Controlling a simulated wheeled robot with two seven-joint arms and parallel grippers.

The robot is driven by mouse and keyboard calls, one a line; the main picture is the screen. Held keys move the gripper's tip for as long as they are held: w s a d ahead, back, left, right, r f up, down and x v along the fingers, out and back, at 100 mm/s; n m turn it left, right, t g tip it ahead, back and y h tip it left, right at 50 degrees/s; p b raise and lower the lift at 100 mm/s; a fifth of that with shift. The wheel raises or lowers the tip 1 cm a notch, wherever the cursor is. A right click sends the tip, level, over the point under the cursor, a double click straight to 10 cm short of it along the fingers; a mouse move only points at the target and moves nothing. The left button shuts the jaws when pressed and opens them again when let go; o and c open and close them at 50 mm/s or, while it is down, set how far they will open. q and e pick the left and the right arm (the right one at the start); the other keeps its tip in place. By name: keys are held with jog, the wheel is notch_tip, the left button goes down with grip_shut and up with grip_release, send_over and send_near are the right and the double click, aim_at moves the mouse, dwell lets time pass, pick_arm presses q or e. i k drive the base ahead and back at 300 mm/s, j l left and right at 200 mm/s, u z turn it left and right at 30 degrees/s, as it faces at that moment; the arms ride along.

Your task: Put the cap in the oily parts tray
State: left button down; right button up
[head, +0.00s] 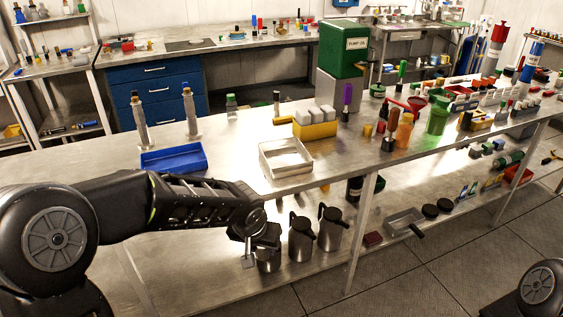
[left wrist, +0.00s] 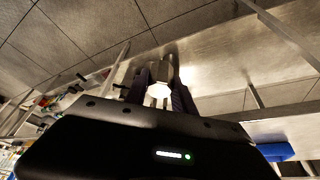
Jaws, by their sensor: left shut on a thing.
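My left gripper (head: 250,250) hangs in front of the bench's front edge, below the bench top and near the metal jugs on the lower shelf. In the left wrist view its dark fingers (left wrist: 160,82) are closed on a small pale thing (left wrist: 159,91), likely the cap; its shape is washed out by glare. A blue tray (head: 174,159) and a pale metal tray (head: 286,157) stand on the bench top, both apparently empty. No readable label shows which is the oily parts tray. The blue tray also shows in the left wrist view (left wrist: 275,152). My right gripper is out of view.
Metal jugs (head: 301,239) stand on the lower shelf beside my left gripper. Two tall metal cylinders (head: 192,114) stand behind the blue tray. A yellow bin (head: 315,130) and a green pump oil container (head: 341,50) are further back. Bottles crowd the bench's right side.

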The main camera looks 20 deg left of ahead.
aim_at(284, 160)
jog(key=i+l, duration=0.3)
jog(key=i, duration=0.15)
jog(key=i+l, duration=0.35)
jog(key=i, duration=0.15)
